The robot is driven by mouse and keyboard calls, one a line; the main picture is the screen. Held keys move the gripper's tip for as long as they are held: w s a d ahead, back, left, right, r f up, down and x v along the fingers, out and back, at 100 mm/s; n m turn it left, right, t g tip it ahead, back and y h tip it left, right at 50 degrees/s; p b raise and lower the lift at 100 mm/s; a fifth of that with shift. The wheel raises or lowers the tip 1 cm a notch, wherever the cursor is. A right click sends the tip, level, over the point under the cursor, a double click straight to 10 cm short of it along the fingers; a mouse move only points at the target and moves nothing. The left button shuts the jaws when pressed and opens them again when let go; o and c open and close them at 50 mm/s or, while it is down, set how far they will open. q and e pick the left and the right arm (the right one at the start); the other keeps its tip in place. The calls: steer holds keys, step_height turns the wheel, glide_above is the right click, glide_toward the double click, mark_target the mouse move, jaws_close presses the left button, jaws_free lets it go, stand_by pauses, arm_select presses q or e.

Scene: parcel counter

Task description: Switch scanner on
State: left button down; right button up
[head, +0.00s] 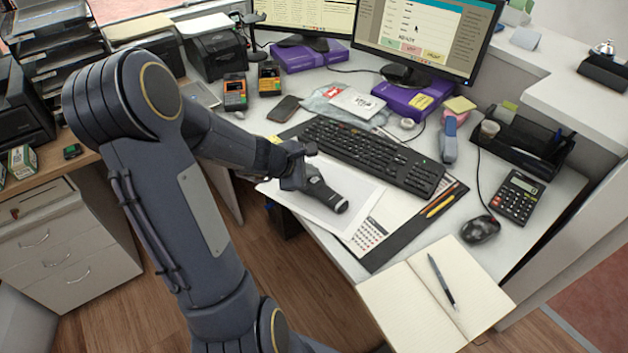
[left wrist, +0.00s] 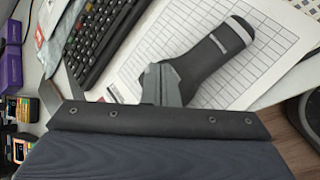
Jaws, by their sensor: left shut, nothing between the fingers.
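The scanner (head: 324,194), a dark handheld device with a light band near one end, lies on white paper at the front of the desk. In the left wrist view the scanner (left wrist: 216,52) lies on a printed grid sheet, just beyond the fingers. My left gripper (head: 303,165) is shut and empty at the scanner's far left end. Its fingertips (left wrist: 163,84) appear against the scanner's near end; I cannot tell whether they touch it. Part of that end is hidden by the gripper. No lit indicator is visible on the scanner. My right gripper is not in view.
A black keyboard (head: 372,152) lies just behind the scanner. A mouse (head: 480,230), calculator (head: 518,196) and open notebook (head: 436,297) are to the right. Two orange-and-black devices (head: 235,92) (head: 269,78) and a phone (head: 284,108) lie at back left. Monitors stand behind.

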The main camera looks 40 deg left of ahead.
mark_target(311, 182)
arm_select(q)
steer(key=shift+f+b, duration=0.5)
stand_by(0.8)
steer(key=shift+r+p, duration=0.8)
steer(key=shift+r, duration=0.15)
step_height(311, 182, up, 6)
steer(key=p, duration=0.5)
